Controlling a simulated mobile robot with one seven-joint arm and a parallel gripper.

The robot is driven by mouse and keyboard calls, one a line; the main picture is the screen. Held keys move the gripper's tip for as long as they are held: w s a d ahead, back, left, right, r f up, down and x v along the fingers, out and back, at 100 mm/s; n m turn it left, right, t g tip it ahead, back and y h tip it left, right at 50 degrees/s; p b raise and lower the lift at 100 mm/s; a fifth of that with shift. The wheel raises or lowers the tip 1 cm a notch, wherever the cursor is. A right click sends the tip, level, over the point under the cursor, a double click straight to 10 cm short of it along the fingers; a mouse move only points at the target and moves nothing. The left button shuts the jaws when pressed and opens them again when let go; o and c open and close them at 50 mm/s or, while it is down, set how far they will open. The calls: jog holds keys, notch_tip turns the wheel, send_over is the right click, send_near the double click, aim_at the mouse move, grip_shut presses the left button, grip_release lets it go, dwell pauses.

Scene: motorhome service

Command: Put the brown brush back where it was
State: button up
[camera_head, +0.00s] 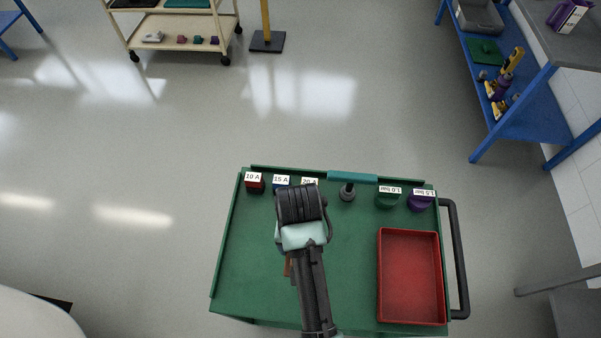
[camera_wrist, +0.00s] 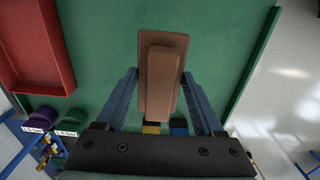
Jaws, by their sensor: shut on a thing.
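The brown brush (camera_wrist: 163,75) is between the two blue fingers of my gripper (camera_wrist: 160,85) in the wrist view. My gripper is shut on it, over the green cart top (camera_head: 345,290). In the head view only a small brown piece of the brush (camera_head: 288,267) shows beside my arm, which hides the rest. I cannot tell whether the brush touches the cart top.
Red 10 A (camera_head: 255,186), 15 A and 20 A pieces line the cart's back edge, with a grey knob-like piece (camera_head: 347,192), a green cap (camera_head: 387,200) and a purple cap (camera_head: 420,203). An empty red tray (camera_head: 411,317) lies at right. The cart's left part is clear.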

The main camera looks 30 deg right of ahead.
jog(key=f, duration=0.3)
jog(key=shift+s+a+f, duration=0.25)
jog(key=shift+s+f, duration=0.1)
jog(key=shift+f, duration=0.05)
jog(key=shift+w+f, duration=0.1)
jog(key=shift+f, duration=2.15)
jog(key=shift+f, duration=0.15)
jog(key=o, duration=1.2)
notch_tip(320, 180, up, 12)
jog(key=shift+r, duration=0.2)
